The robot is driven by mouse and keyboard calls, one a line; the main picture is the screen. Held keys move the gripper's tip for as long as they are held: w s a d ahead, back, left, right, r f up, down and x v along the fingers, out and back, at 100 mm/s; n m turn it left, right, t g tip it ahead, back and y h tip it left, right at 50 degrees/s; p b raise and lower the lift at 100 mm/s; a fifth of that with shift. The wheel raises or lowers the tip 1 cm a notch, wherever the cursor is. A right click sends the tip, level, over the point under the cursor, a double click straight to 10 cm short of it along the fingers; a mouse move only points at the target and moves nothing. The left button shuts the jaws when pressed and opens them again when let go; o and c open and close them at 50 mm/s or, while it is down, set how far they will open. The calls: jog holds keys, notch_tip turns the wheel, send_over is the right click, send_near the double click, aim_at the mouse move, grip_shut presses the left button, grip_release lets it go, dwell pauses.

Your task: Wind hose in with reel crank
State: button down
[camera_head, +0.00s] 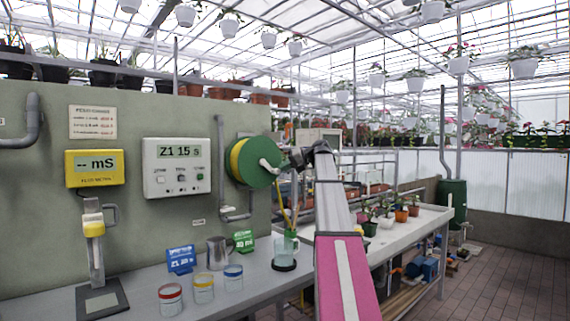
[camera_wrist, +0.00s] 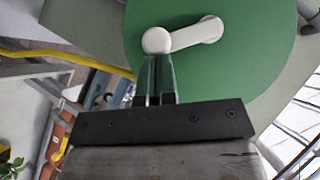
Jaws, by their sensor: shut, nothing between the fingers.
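The green hose reel (camera_head: 252,162) is mounted at the right end of the grey-green panel, with yellow hose wound behind its face. A yellow hose (camera_head: 286,212) hangs from it toward a clear container on the bench. The white crank (camera_head: 268,167) is on the reel's face; in the wrist view the crank (camera_wrist: 190,37) runs from a hub at right to a round knob (camera_wrist: 156,40) at left. My gripper (camera_wrist: 155,62) is shut with its fingertips just below the knob; I cannot tell whether they touch it. In the head view my gripper (camera_head: 290,160) is right of the reel.
A clear container (camera_head: 285,252), a metal jug (camera_head: 220,252) and several paint-like cans (camera_head: 203,289) stand on the grey bench (camera_head: 240,300) below. A grey pipe (camera_head: 222,165) runs down the panel left of the reel. Potted plants (camera_head: 386,217) stand on the bench at right.

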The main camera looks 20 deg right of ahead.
jog(key=f+m+y, duration=0.1)
jog(key=a+f+m+y, duration=0.2)
jog(key=shift+s+f+y, duration=0.25)
jog(key=shift+s+y, duration=0.05)
jog(key=shift+s, duration=0.1)
jog(key=shift+f, duration=0.15)
dwell(0.3)
dwell(0.3)
